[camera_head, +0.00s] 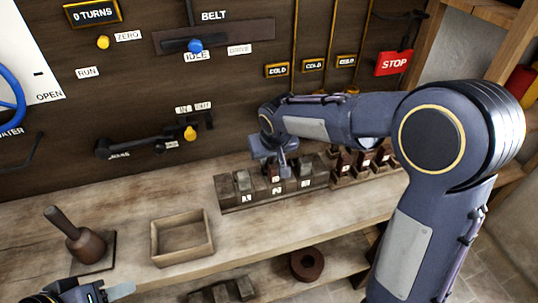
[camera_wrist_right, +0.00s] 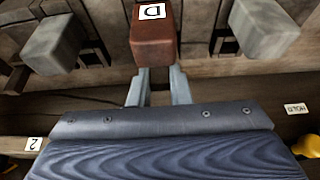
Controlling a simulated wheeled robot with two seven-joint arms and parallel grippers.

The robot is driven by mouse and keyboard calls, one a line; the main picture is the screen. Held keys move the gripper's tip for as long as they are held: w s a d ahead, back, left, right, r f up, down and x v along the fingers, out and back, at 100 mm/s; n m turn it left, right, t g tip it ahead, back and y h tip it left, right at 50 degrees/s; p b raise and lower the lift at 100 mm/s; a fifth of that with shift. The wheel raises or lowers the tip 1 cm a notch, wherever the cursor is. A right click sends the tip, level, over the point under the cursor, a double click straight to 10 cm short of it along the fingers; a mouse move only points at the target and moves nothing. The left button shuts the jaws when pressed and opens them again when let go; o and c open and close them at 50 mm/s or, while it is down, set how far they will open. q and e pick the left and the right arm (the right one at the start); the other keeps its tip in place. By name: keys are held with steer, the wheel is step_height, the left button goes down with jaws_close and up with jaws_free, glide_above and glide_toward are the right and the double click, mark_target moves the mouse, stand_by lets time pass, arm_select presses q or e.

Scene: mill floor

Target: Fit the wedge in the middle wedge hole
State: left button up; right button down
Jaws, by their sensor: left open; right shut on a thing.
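My right gripper (camera_head: 283,165) is shut on a red-brown wedge (camera_wrist_right: 157,40) marked D, above the middle of a dark wooden block (camera_head: 228,204) with labels 1, 2 and 3. The wedge (camera_head: 274,173) stands roughly upright behind label 2 (camera_head: 277,189). I cannot tell how deep it sits in the middle hole. A grey wedge (camera_head: 243,182) stands behind label 1, and another grey wedge (camera_head: 305,166) stands near label 3. Both grey wedges flank the red-brown one in the right wrist view. My left gripper (camera_head: 108,293) is open and empty at the bottom left.
A second rack (camera_head: 346,181) with several dark red wedges stands to the right. A mallet (camera_head: 82,243) and an open wooden box (camera_head: 160,258) are on the bench at left. A wall of levers and labels rises behind. A brown ring (camera_head: 307,264) lies on the lower shelf.

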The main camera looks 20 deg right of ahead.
steer(key=shift+f, duration=0.4)
steer(key=c, duration=1.3)
jaws_free()
steer(key=shift+o, duration=0.2)
steer(key=v, duration=0.8)
steer(key=s+d+m+y, duration=0.1)
steer(key=s+d, duration=0.2)
steer(key=s, duration=0.3)
steer(key=s+d+y, duration=0.2)
steer(key=s+d, duration=0.2)
steer(key=s, duration=0.3)
steer(key=s+a+f+m+t+p, duration=0.1)
steer(key=s+f, duration=0.1)
steer(key=s, duration=0.9)
steer(key=shift+s+a+y, duration=0.15)
steer(key=shift+s+y, duration=0.15)
steer(key=shift+s, duration=0.1)
